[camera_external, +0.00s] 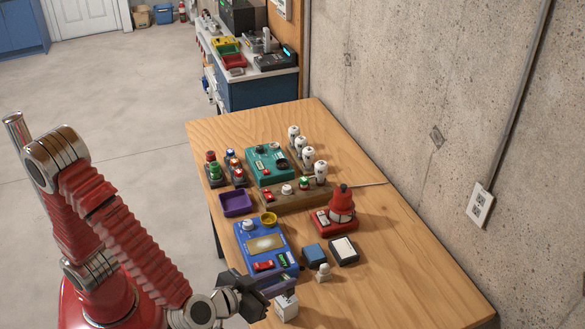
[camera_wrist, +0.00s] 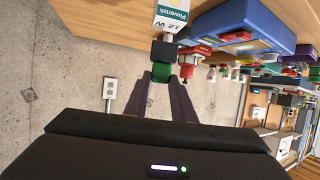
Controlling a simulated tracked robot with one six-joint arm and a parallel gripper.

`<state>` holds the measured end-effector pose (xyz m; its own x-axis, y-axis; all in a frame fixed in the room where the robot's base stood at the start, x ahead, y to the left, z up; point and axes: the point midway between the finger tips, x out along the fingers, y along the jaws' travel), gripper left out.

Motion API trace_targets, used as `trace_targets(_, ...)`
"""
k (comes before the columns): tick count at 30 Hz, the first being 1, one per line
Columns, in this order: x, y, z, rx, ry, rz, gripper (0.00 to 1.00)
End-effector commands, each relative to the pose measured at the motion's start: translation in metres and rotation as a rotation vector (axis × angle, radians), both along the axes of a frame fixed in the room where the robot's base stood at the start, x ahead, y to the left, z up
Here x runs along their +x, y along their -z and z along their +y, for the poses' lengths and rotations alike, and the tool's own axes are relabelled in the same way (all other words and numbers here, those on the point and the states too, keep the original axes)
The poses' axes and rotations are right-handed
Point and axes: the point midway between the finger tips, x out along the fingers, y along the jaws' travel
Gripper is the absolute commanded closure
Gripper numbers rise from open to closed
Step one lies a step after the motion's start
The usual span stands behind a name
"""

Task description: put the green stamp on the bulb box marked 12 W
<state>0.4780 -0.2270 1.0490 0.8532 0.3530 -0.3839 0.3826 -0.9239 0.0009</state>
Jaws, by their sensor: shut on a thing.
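The white bulb box with teal print, marked 12 W, shows at the top of the wrist view (camera_wrist: 172,22). In the outside view the white box (camera_external: 286,309) stands at the table's near edge. My gripper (camera_wrist: 160,76) is shut on the green stamp (camera_wrist: 160,72); its green part is between the fingers and a dark block (camera_wrist: 163,50) shows beyond it, toward the box. In the outside view my gripper (camera_external: 268,290) is just beside and above the box. Whether the dark block touches the box, I cannot tell.
A blue device (camera_external: 265,248) stands behind my gripper. A blue block (camera_external: 313,254), a dark pad with a pale top (camera_external: 344,250) and a small pale object (camera_external: 323,271) stand beyond the box. A red device (camera_external: 338,212) is farther back. The right front of the table (camera_external: 420,285) is clear.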

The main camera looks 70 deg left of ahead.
Motion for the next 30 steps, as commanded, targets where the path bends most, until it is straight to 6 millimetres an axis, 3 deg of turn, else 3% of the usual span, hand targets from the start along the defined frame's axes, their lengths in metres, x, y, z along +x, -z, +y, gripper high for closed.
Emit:
trace_targets(6, 0.0, 0.024, 0.0, 0.001, 0.0, 0.0, 0.99)
trace_targets(18, 0.0, 0.028, 0.0, 0.0, 0.0, 0.0, 0.99)
trace_targets(19, 0.0, 0.028, 0.0, 0.0, 0.0, 0.0, 0.75)
trace_targets(26, 0.0, 0.028, 0.0, 0.0, 0.0, 0.0, 0.59)
trace_targets(30, 0.0, 0.028, 0.0, 0.0, 0.0, 0.0, 0.58)
